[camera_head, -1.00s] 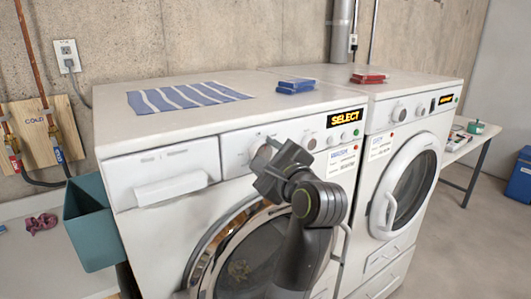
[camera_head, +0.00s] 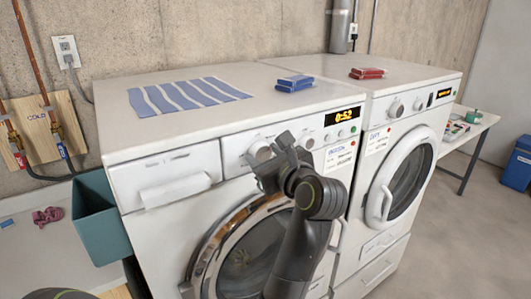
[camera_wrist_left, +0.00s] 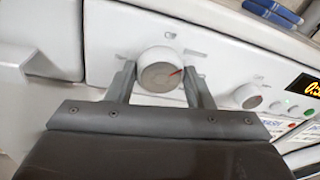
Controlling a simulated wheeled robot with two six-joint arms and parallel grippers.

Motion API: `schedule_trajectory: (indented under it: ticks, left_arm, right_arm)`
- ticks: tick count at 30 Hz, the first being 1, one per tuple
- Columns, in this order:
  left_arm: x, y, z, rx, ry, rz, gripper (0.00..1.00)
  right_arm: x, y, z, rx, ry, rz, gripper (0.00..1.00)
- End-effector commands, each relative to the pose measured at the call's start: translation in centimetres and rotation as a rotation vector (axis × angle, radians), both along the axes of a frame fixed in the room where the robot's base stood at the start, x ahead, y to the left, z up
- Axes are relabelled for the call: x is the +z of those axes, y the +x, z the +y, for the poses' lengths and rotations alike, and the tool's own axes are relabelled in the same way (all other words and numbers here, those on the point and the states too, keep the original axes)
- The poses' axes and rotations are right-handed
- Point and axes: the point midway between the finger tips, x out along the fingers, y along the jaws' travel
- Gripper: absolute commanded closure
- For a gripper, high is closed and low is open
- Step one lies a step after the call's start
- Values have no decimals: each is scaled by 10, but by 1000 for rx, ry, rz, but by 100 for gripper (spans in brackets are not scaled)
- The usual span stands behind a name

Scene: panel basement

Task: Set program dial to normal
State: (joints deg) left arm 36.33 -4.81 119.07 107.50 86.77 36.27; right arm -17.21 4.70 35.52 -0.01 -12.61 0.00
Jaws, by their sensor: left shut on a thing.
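The program dial (camera_head: 260,152) is a round white knob on the left washer's front panel (camera_head: 235,144). In the left wrist view the dial (camera_wrist_left: 160,70) has a red pointer mark at its right side, tilted slightly up; the printed labels around it are too blurred to read. My left gripper (camera_head: 273,155) is at the dial, and in the left wrist view its fingers (camera_wrist_left: 158,76) stand on both sides of the knob, shut on it. The washer's display (camera_head: 344,116) reads 0:52. My right gripper is out of view.
A second knob (camera_head: 306,141) sits right of the dial. The round door (camera_head: 245,255) is below. A dryer (camera_head: 400,150) stands at the right. A teal bin (camera_head: 100,218) is at left.

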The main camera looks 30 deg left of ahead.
Motion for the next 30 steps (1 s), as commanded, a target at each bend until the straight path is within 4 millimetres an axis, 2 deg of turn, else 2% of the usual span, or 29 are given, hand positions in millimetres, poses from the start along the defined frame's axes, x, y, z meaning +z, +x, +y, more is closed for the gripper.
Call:
schedule_trajectory:
  ticks: [13, 14, 18, 30]
  left_arm:
    - [0, 0, 0, -1, 6, 10, 76]
    - [0, 0, 0, -1, 6, 10, 52]
    - [0, 0, 0, -1, 6, 10, 33]
    - [0, 0, -3, 0, 4, 10, 31]
  right_arm:
    - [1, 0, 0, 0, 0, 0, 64]
    - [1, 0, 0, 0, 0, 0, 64]
    - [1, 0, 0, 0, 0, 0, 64]
    - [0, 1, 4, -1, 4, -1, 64]
